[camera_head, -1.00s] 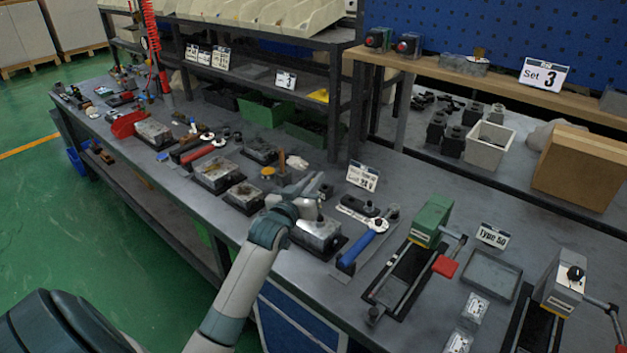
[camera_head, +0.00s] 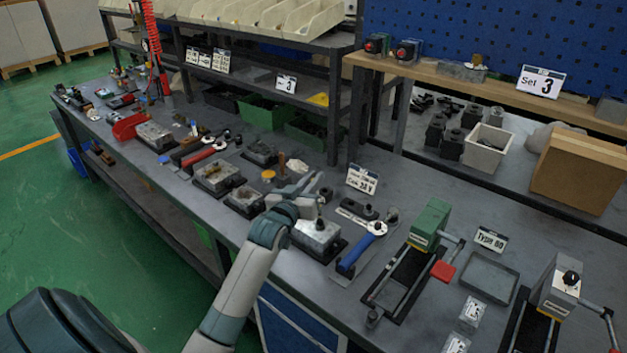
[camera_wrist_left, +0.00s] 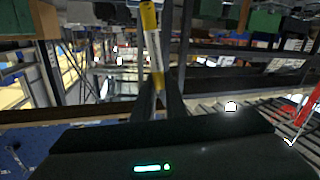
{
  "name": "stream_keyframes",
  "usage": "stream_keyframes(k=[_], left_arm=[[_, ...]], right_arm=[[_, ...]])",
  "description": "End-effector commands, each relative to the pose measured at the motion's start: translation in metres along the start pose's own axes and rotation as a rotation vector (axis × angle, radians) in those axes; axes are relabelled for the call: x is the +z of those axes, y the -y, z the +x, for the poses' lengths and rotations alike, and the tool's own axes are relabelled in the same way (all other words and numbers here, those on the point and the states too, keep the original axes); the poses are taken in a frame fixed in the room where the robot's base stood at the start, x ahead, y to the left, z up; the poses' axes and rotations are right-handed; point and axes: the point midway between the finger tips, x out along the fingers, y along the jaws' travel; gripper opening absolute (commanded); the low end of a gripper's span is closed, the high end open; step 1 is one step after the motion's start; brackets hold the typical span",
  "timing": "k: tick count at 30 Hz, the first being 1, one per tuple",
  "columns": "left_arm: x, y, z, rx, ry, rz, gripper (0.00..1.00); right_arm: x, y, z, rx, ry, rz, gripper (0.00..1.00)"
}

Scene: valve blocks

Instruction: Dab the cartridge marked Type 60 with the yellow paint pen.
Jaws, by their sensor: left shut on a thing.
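My left gripper (camera_head: 312,185) is over the middle of the bench in the head view, above a grey metal block (camera_head: 316,236). In the left wrist view its fingers (camera_wrist_left: 158,88) are shut on the yellow paint pen (camera_wrist_left: 153,45), a slim yellow and pale stick that points away from the gripper. The pen is hard to make out in the head view. A placard that seems to read Type 60 (camera_head: 491,240) stands at the right, behind a shallow grey tray (camera_head: 502,292). I cannot tell which thing is the cartridge. My right gripper is not in view.
A green-headed clamp fixture (camera_head: 431,222) with a red-ended lever stands right of the gripper, and a grey-headed one (camera_head: 556,283) is farther right. A blue-handled tool (camera_head: 358,252) lies between gripper and green fixture. Several blocks and tools crowd the left bench.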

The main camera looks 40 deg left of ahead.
Motion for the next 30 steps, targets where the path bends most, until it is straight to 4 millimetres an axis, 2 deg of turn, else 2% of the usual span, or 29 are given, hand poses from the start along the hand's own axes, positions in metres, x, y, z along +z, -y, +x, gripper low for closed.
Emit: stream_keyframes(k=[1,19,30], left_arm=[[-0.007,-0.001,0.000,0.000,-0.001,0.000,0.00],[-0.045,-0.009,-0.002,0.000,-0.002,0.000,0.00],[-0.050,-0.010,-0.003,0.000,-0.001,0.000,0.00]], right_arm=[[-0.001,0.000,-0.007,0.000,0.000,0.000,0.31],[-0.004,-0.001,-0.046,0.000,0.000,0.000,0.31],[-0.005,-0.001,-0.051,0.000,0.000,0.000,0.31]])
